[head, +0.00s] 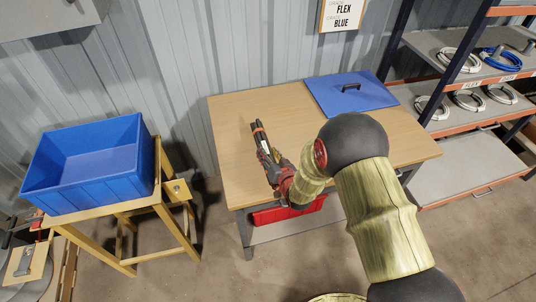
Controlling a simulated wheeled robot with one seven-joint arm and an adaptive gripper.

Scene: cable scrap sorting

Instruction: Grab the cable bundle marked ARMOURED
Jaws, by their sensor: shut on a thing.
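My gripper (262,143) is over the left part of the wooden table, pointing away towards the back wall. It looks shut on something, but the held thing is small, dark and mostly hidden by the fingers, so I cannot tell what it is. Cable coils lie on the shelf rack at the right: white coils (459,60) and a blue coil (501,61) on the upper shelf, and several pale coils (468,101) on the shelf below. Labels on the shelf edges are too small to read surely, and I can read no ARMOURED mark.
An empty blue bin (112,165) stands on a wooden stand at the left. A red box (268,216) is under the table.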

